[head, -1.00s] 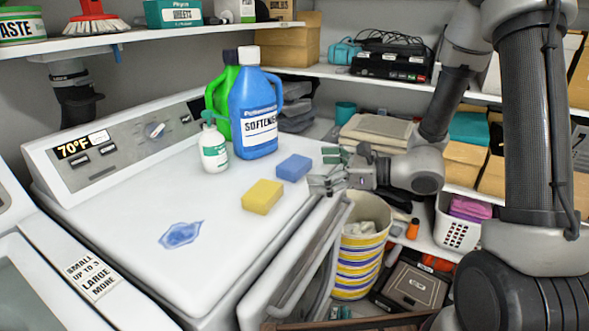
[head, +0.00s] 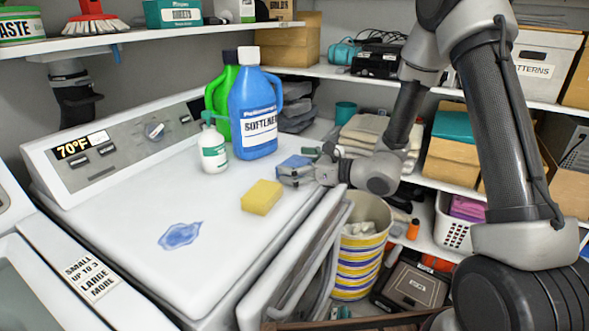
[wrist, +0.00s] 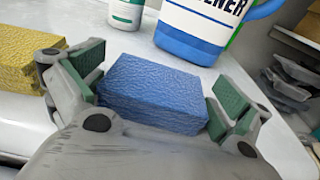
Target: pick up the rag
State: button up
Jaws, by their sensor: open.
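A blue, rough-textured block (head: 294,161) lies on the white machine top. It looks like a sponge or a folded rag; I cannot tell which. My gripper (head: 300,164) is open at its near right side and partly hides it in the head view. In the wrist view, the blue block (wrist: 155,92) sits between the green-padded fingers of my gripper (wrist: 156,88), with a small gap visible on the right. A similar yellow block (head: 262,197) lies nearer the front, and shows at the left of the wrist view (wrist: 28,62). No other clear rag shows on the machine top.
A blue softener jug (head: 257,115), a green jug (head: 214,100) and a white pump bottle (head: 213,148) stand just behind the block. A blue liquid spill (head: 181,235) lies on the machine top (head: 130,210). A striped bucket (head: 358,255) stands right of the machine.

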jog(key=c, duration=0.8)
jog(key=shift+o, duration=0.2)
jog(key=shift+r, duration=0.1)
